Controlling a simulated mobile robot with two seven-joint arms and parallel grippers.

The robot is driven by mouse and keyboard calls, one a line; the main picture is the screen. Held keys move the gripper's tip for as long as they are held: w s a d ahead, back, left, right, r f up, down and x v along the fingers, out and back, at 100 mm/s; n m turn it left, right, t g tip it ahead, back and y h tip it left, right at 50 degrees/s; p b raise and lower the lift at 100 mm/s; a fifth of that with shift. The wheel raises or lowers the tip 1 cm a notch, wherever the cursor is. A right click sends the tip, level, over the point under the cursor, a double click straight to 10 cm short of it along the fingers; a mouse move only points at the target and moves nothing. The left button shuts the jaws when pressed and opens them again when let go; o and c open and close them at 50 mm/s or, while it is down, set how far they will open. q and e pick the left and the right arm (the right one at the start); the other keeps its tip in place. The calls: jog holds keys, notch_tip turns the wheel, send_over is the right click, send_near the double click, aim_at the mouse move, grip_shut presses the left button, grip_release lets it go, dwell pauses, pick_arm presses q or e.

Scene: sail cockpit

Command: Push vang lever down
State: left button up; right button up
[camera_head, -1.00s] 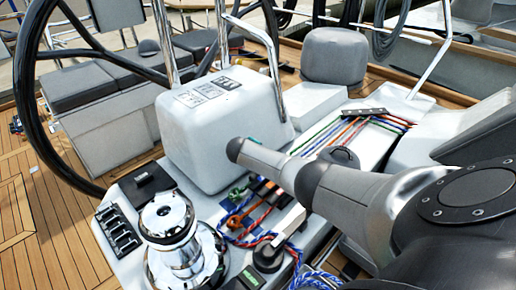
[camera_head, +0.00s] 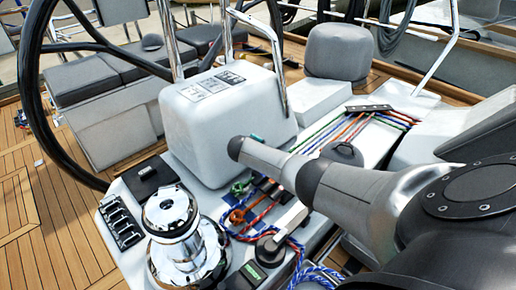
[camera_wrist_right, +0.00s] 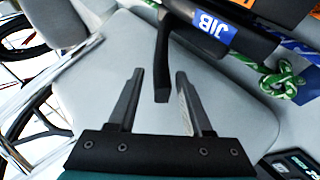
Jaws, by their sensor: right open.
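In the right wrist view, a black lever (camera_wrist_right: 162,62) sticks out from a dark clutch body with a blue "JIB" label (camera_wrist_right: 211,31) beside it. I cannot read a vang label, so I cannot tell if this is the vang lever. My right gripper (camera_wrist_right: 160,82) is open, and the lever's free end lies between its fingertips in the picture; contact is not clear. In the head view, my right arm reaches over the clutch bank (camera_head: 268,186) and hides the gripper. My left gripper is not in view.
A chrome winch (camera_head: 170,213) stands left of the clutches, with a black switch panel (camera_head: 120,222) beside it. A white pod (camera_head: 228,110) rises behind. Coloured ropes (camera_head: 350,130) run across the deck, and a green knotted rope (camera_wrist_right: 280,78) is close to the gripper.

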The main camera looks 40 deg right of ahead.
jog(key=shift+s+a+r+p, duration=0.2)
jog(key=shift+a+r+p, duration=0.1)
jog(key=shift+r+p, duration=0.15)
jog(key=p+v, duration=0.6)
jog(key=v, duration=0.8)
